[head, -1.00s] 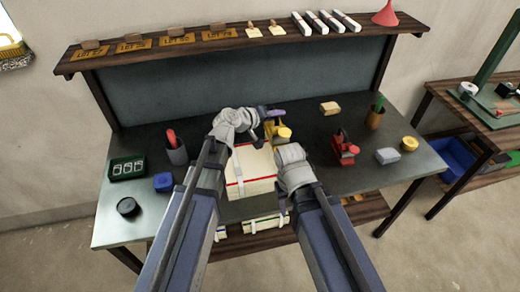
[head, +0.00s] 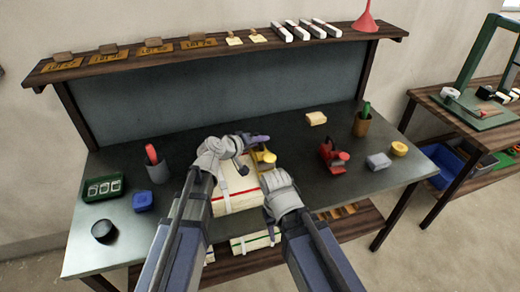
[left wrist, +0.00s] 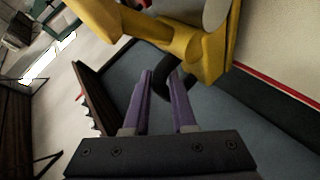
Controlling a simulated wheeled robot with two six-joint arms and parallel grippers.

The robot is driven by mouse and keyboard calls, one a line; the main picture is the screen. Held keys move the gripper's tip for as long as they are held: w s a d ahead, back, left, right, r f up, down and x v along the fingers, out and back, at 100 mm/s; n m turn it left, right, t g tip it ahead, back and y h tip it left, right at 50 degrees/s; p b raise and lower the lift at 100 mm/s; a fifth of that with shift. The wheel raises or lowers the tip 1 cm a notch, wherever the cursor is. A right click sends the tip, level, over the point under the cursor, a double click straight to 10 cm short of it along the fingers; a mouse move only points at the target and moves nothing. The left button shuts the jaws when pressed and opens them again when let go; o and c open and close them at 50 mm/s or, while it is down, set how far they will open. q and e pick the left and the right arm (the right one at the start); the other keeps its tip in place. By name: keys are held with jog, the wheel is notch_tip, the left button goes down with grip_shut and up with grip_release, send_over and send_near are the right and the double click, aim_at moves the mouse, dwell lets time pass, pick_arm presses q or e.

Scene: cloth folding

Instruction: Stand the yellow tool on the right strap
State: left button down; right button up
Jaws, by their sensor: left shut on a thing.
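A cream stack (head: 232,197) with a red strap and a white strap stands at the table's front middle. The yellow tool (head: 264,157) is at the stack's back right corner in the head view; whether it touches the stack I cannot tell. My left gripper (head: 257,139) is shut on the yellow tool just behind it. In the left wrist view, the yellow tool (left wrist: 205,45) fills the top, and the purple fingers (left wrist: 163,100) have a dark curved part near them. My right wrist is at the stack's right side, with its fingers hidden.
A red tool (head: 333,155), a grey block (head: 378,161) and a yellow round item (head: 399,148) lie to the right. A green tray (head: 103,187), a blue box (head: 142,201) and a black disc (head: 104,230) lie to the left. A shelf (head: 220,48) runs above the back.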

pick_arm(q)
jog(key=shift+f+b, duration=0.45)
jog(key=shift+f, duration=0.45)
pick_arm(e)
jog(key=shift+f, duration=0.9)
jog(key=shift+f, duration=0.1)
pick_arm(q)
jog(key=shift+f, duration=0.2)
jog(key=c, duration=0.7)
grip_release()
jog(key=shift+c, duration=0.2)
jog(key=shift+r, duration=0.1)
